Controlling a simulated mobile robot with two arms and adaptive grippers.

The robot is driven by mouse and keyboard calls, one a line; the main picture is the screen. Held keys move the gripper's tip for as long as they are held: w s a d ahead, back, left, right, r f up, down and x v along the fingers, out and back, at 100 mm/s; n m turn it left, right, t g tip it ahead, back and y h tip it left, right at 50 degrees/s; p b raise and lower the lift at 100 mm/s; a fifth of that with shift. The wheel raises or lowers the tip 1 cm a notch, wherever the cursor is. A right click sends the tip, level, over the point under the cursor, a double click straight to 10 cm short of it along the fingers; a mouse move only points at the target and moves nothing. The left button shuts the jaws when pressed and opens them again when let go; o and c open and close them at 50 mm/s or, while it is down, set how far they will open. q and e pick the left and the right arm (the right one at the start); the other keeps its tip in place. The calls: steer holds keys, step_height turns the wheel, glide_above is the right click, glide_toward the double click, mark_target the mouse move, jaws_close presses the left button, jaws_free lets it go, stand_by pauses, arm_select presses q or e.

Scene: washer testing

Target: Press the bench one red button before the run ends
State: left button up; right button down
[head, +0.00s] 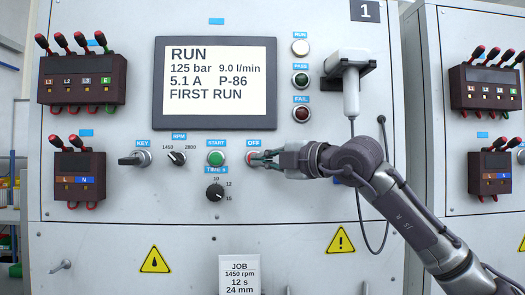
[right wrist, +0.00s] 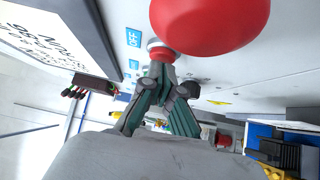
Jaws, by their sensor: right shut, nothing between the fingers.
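The red button (head: 252,157) sits in a pale ring under the blue OFF label on the bench marked 1. My right gripper (head: 260,158) is shut and empty, with its fingertips right at this button from the right side. In the right wrist view the shut fingertips (right wrist: 159,63) meet the button (right wrist: 161,51) beside the OFF label. The fingers hide part of it, and I cannot tell whether it is pushed in. The screen (head: 215,78) reads RUN, 125 bar, 9.0 l/min, FIRST RUN. My left gripper is not in view.
The green START button (head: 215,158) and time knob (head: 215,192) are left of the OFF button. A white handheld device (head: 350,85) hangs above my right arm, its cable drooping behind it. A large red rounded shape (right wrist: 212,18), not identifiable, fills the wrist view's top.

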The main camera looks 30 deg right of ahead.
steer(key=shift+w, duration=0.2)
